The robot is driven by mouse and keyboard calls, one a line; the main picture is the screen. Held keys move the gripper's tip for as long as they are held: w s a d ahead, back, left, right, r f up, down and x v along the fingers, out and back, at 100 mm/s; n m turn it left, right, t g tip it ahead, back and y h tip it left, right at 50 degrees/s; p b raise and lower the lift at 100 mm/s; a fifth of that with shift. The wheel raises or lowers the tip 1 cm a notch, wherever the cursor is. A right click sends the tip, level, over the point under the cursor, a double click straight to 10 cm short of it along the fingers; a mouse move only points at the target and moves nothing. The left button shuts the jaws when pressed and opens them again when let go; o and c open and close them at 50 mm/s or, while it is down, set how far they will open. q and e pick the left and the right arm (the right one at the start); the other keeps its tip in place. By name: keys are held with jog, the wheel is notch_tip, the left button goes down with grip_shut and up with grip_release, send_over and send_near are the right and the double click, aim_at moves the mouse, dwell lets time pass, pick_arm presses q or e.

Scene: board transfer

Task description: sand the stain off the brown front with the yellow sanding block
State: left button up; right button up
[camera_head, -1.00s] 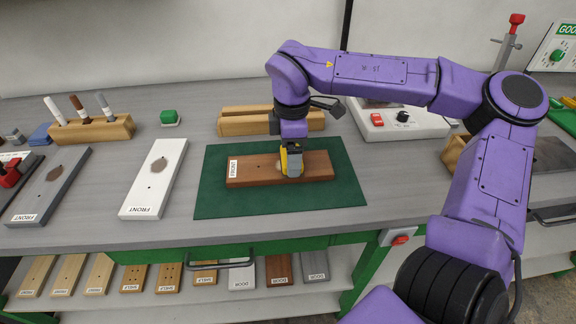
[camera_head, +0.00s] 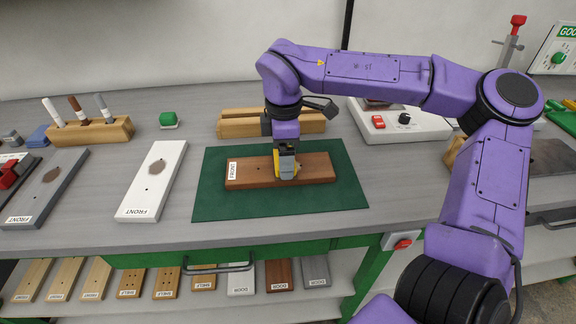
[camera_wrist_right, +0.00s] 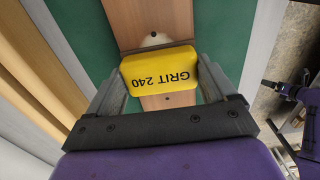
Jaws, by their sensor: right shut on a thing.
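The brown front (camera_head: 318,168) lies flat on the green mat (camera_head: 215,205), its FRONT label at the left end. My right gripper (camera_head: 287,176) points down over its middle, shut on the yellow sanding block (camera_head: 277,160). In the right wrist view the block (camera_wrist_right: 158,72) reads GRIT 240 and sits between both fingers over the brown front (camera_wrist_right: 152,15). A pale patch (camera_wrist_right: 154,40) shows on the wood beside the block's edge. Whether the block touches the wood I cannot tell. Any stain under the block is hidden. My left gripper is not in view.
A white front (camera_head: 140,200) and a grey front (camera_head: 30,205), each with a brown spot, lie to the left. Wooden blocks (camera_head: 240,128) stand behind the mat. A switch box (camera_head: 425,130) is at the back right. The mat's front strip is clear.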

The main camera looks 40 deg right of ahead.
jog(key=shift+s+d+f, duration=0.1)
jog(key=shift+s+d, duration=0.3)
jog(key=shift+d, duration=0.2)
jog(key=shift+s+d, duration=0.45)
jog(key=shift+d, duration=0.3)
jog(key=shift+w+a+f, duration=0.1)
jog(key=shift+a, duration=0.05)
jog(key=shift+w+a, duration=0.2)
jog(key=shift+a, duration=0.05)
jog(key=shift+w+a+b, duration=0.35)
jog(key=shift+a, duration=0.2)
jog(key=shift+w+a+b, duration=0.3)
jog(key=shift+a+b, duration=0.05)
jog(key=shift+a, duration=0.15)
jog(key=shift+w+a, duration=0.15)
jog(key=shift+a, duration=0.2)
jog(key=shift+w+a+r+b, duration=0.2)
jog(key=shift+a+b, duration=0.05)
jog(key=shift+b, duration=0.05)
